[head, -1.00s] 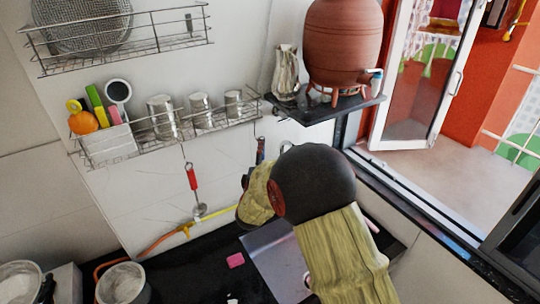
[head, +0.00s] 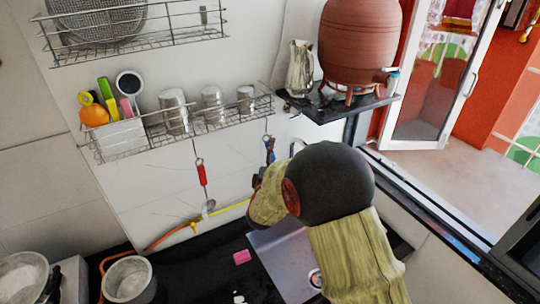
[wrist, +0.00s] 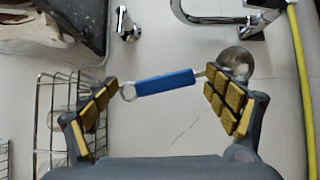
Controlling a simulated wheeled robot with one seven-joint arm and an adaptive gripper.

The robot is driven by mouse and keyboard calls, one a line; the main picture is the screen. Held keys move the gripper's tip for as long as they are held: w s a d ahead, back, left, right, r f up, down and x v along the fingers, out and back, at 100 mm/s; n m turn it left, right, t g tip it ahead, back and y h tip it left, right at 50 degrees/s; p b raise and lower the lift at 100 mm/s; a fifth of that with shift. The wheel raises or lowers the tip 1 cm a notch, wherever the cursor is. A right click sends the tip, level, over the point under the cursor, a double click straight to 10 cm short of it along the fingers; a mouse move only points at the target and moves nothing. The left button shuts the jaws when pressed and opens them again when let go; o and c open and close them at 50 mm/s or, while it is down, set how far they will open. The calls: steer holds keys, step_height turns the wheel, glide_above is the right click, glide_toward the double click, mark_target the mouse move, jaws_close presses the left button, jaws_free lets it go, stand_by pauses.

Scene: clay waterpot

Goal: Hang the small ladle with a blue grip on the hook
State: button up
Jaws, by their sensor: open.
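The small ladle shows its blue grip (wrist: 165,82) in the wrist view, with a ring at its left end and a round metal bowl (wrist: 237,60) partly behind the right finger. My gripper (wrist: 158,92) is open, with one finger near the ring and one near the bowl end. In the head view the blue grip (head: 270,148) shows just above my gripper (head: 258,182), below a hook (head: 266,136) under the right end of the lower rack. Whether the ring is on the hook cannot be told.
A red-gripped ladle (head: 202,174) hangs from the lower wire rack (head: 160,142) to the left. A clay waterpot (head: 357,40) stands on a dark shelf (head: 340,106) above right. A tap (wrist: 215,15) and a yellow hose (wrist: 300,70) are near.

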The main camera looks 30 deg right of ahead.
steer(key=a+v, duration=0.1)
steer(key=v, duration=1)
steer(key=a+f+m+g+y, duration=0.35)
steer(key=a+f+y, duration=0.2)
steer(key=f, duration=0.65)
steer(key=s+a+f+m+g+y+b, duration=0.1)
steer(key=s+a+f+m+g+y, duration=0.3)
steer(key=a, duration=0.4)
steer(key=s+a+r+m+g+y+b, duration=0.1)
steer(key=s+a+r+g+b, duration=0.1)
steer(key=s, duration=0.5)
steer(key=s+a+r+m+g+y+b, duration=0.1)
steer(key=s+b, duration=0.1)
steer(key=s, duration=0.6)
steer(key=s+d+r+m+t+h+b, duration=0.1)
steer(key=s+d+r+b, duration=0.3)
steer(key=s+r+b, duration=0.3)
steer(key=s, duration=0.4)
steer(key=shift+s+m, duration=0.15)
steer(key=shift+m, duration=0.2)
